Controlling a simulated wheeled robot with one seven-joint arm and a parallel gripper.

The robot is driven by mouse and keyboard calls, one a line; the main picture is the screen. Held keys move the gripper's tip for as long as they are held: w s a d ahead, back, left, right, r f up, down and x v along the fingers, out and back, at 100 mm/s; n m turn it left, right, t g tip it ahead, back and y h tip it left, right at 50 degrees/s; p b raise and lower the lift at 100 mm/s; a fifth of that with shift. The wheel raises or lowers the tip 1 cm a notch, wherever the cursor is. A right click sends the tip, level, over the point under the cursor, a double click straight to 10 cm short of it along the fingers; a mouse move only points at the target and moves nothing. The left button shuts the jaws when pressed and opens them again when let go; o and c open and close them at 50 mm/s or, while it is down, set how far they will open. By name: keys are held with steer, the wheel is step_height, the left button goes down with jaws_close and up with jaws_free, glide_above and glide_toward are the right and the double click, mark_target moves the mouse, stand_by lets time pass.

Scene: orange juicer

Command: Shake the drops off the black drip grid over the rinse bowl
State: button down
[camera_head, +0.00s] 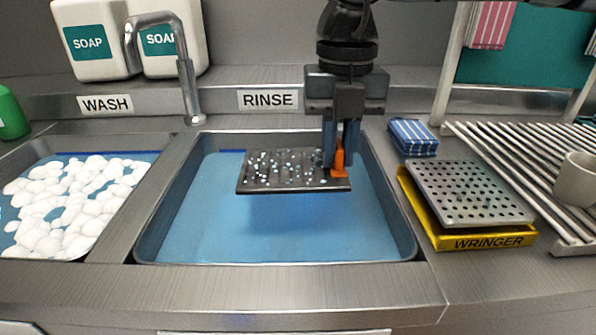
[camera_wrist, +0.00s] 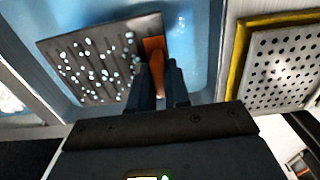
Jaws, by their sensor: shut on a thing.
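The black drip grid (camera_head: 285,176) is a flat dark slotted plate with many pale drops on its top. It also shows in the wrist view (camera_wrist: 92,65). My gripper (camera_head: 340,165) points down and is shut on the grid's orange tab (camera_head: 338,170) at its right end; the fingers also show in the wrist view (camera_wrist: 158,85). The grid hangs roughly level above the blue water of the rinse bowl (camera_head: 275,258), within its rim. A shadow lies on the water beneath it.
The wash bowl (camera_head: 75,205) with white foam lies left of a steel divider. The tap (camera_head: 192,90) stands at the rinse bowl's back left. To the right are the yellow wringer (camera_head: 485,242), a folded blue cloth (camera_head: 413,137), a drying rack (camera_head: 500,140) and a cup (camera_head: 577,178).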

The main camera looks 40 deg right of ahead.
step_height(320, 180, up, 4)
steer(key=shift+f+p, duration=0.15)
steer(key=shift+p, duration=0.35)
steer(key=shift+f, duration=0.1)
steer(key=shift+f, duration=0.1)
step_height(320, 180, down, 3)
steer(key=b, duration=0.4)
steer(key=shift+f, duration=0.2)
steer(key=shift+r, duration=0.15)
step_height(320, 180, up, 4)
steer(key=shift+f+p, duration=0.25)
steer(key=shift+p, duration=0.25)
steer(key=shift+f, duration=0.1)
